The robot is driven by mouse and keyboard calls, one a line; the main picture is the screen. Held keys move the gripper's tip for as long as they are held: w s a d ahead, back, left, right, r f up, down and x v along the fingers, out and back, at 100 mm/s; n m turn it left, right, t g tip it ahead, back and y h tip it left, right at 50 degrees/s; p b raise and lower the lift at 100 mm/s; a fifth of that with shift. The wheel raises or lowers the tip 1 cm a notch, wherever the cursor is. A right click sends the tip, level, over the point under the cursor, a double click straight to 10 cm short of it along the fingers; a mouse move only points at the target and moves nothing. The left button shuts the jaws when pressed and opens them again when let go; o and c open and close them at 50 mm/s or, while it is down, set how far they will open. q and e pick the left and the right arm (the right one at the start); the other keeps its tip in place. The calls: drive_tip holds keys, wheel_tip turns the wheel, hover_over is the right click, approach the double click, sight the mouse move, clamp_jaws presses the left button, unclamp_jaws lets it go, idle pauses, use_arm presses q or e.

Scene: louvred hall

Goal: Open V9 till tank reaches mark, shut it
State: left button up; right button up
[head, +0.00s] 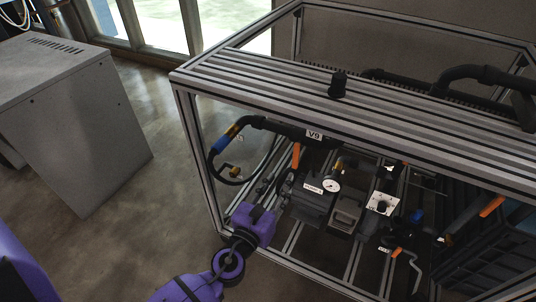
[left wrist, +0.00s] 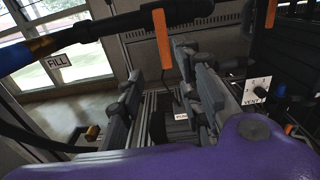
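The V9 label (head: 314,134) hangs on a black pipe under the top of the aluminium frame. An orange lever (head: 296,156) points down just left of that label. In the left wrist view the orange lever (left wrist: 162,40) hangs from the black pipe, ahead of and roughly between my fingertips. My left gripper (head: 276,184) reaches into the frame below the lever. Its grey fingers (left wrist: 160,66) are apart, with nothing seen held between them. I cannot make out a tank or its level mark. My right gripper is not in view.
A pump unit (head: 313,208) with a round gauge (head: 331,184) sits low in the frame. A VENT panel (head: 383,204) is right of it, and another orange lever (head: 491,206) farther right. A grey cabinet (head: 80,120) stands left.

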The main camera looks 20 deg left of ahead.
sight(294, 162)
use_arm(q)
drive_tip(key=shift+w+d+p, duration=0.1)
drive_tip(key=shift+w+d, duration=0.1)
drive_tip(key=shift+w, duration=1.5)
drive_tip(key=shift+w+d+p, duration=0.1)
drive_tip(key=shift+w+d, duration=0.1)
drive_tip(key=shift+w, duration=1.45)
drive_tip(key=shift+w+d+p, duration=0.1)
drive_tip(key=shift+w+d, duration=0.1)
drive_tip(key=shift+w, duration=1.5)
clamp_jaws()
drive_tip(key=shift+m, duration=0.3)
